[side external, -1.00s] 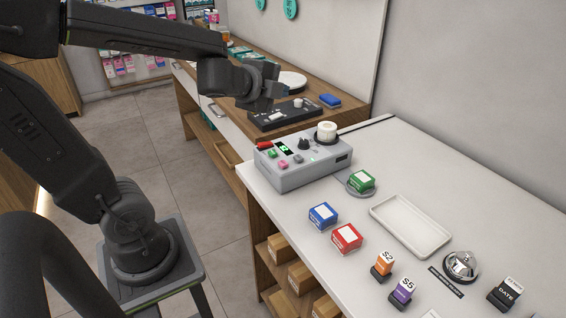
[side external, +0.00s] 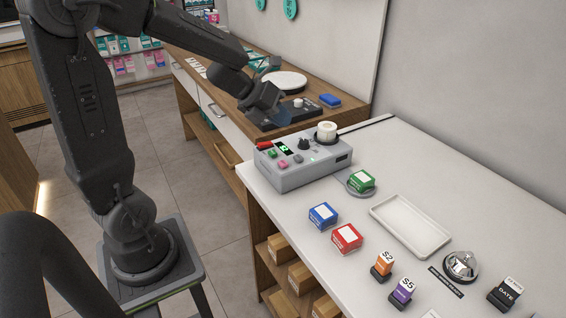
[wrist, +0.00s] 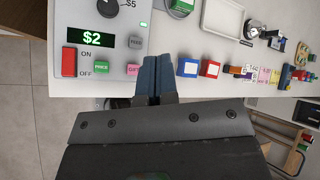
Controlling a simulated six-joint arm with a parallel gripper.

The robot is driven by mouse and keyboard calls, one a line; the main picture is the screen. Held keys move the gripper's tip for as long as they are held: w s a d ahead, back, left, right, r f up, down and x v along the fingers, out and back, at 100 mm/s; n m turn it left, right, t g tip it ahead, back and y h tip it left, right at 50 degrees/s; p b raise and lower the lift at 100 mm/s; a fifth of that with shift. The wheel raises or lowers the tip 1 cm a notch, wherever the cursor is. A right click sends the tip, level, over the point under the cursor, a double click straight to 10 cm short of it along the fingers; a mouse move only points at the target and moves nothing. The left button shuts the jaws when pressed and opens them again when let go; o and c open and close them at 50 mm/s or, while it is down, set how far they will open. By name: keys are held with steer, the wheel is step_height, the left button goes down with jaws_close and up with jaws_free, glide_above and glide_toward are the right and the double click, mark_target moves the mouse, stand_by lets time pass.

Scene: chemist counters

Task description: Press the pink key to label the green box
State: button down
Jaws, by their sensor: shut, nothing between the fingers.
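The grey labelling machine (side external: 318,174) stands on the white counter. Its pink key (side external: 283,164) is on the front part of its top; in the wrist view the pink key (wrist: 134,70) lies just left of my fingertips, partly covered. The display (wrist: 91,38) reads "$2". The green box (side external: 362,183) sits on a round grey pad beside the machine, with a white top. My gripper (side external: 285,115) is shut and empty, above and apart from the machine; its fingers also show in the wrist view (wrist: 157,68).
Close to the pink key are a green key (side external: 271,153), a grey key (side external: 298,158) and a red switch (side external: 264,145). A label roll (side external: 326,130) stands on the machine's back. Blue (side external: 323,216) and red (side external: 346,238) boxes, a white tray (side external: 411,226) and stamps lie to the right.

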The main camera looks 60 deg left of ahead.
mark_target(281, 162)
steer(key=shift+f, duration=4.4)
steer(key=shift+f, duration=0.1)
steer(key=shift+f, duration=0.35)
